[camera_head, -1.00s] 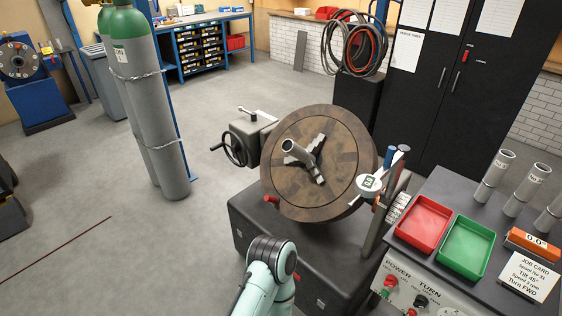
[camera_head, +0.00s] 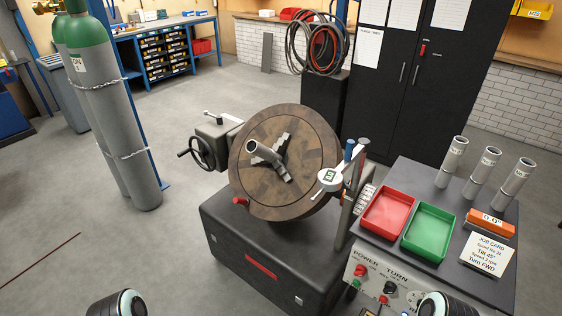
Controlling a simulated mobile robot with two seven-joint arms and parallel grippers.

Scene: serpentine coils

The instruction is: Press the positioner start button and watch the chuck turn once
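The positioner's round brown chuck (camera_head: 312,150) faces me, tilted, on a dark base box (camera_head: 235,235). A control panel (camera_head: 420,299) on the front of the grey bench carries the words POWER and TURN. A red control (camera_head: 360,270) sits under POWER, with a green one (camera_head: 355,283) just below it. A black-and-red control (camera_head: 389,287) sits under TURN. The panel's lower part is cut off by the frame. Rounded parts of my arms show at the bottom edge; neither gripper is in view.
The bench holds a red tray (camera_head: 366,228), a green tray (camera_head: 406,240), several upright pipe samples, an orange readout (camera_head: 490,224) and a job card (camera_head: 486,255) reading tilt 45°, turn FWD. A dial gauge (camera_head: 328,179) stands close to the chuck's right edge. Gas cylinders (camera_head: 115,140) stand left.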

